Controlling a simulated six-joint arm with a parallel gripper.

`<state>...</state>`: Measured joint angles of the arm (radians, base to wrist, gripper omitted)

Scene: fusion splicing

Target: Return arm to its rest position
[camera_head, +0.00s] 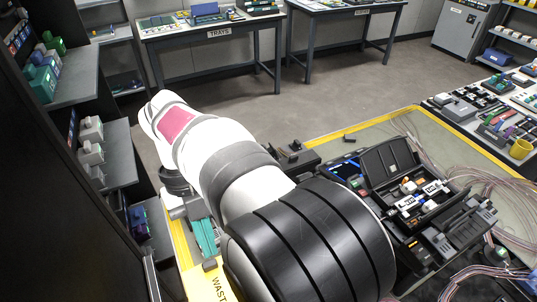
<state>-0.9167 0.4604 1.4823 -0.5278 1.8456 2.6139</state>
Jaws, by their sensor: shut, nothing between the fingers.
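My white and black arm fills the middle of the head view, reaching from the lower middle to the upper left. It bends down at the far end, where a dark joint shows beneath it. My gripper cannot be made out; the arm covers that area. The fusion splicer (388,160) stands open on the workbench mat right of my arm, with its dark lid raised and small white and orange parts inside.
Bundles of thin cables (495,190) lie loose on the right of the mat. A shelf unit with boxes (90,140) stands close on the left. A table marked TRAYS (219,33) stands at the back. A parts rack with a yellow cup (521,149) is at right.

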